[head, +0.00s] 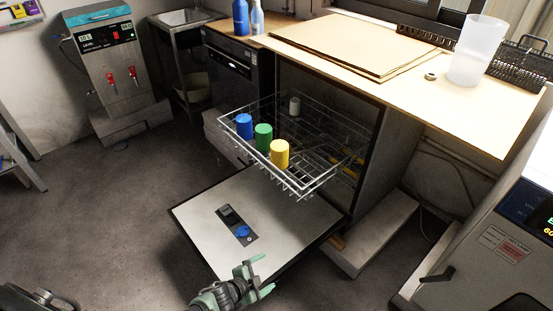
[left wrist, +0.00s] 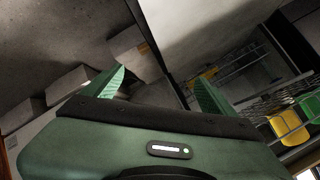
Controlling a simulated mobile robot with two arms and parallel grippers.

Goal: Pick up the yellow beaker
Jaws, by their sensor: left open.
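The yellow beaker (head: 279,153) stands in the pulled-out wire rack (head: 300,188), near its front edge. A green beaker (head: 263,137) and a blue beaker (head: 243,126) stand beside it in a row to the left. My left gripper (head: 264,274) is open and empty, low in front of the lowered door, well apart from the beakers. In the left wrist view, its two green fingers (left wrist: 160,78) are spread. The yellow beaker (left wrist: 287,124) shows there at the right, behind rack wires, partly cut by the gripper body.
The lowered door (head: 285,222) lies below the rack. A worktop (head: 440,103) above holds flat boards (head: 350,45) and a tall translucent container (head: 477,50). A white machine (head: 500,235) stands at the right. Open floor (head: 110,220) lies at the left.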

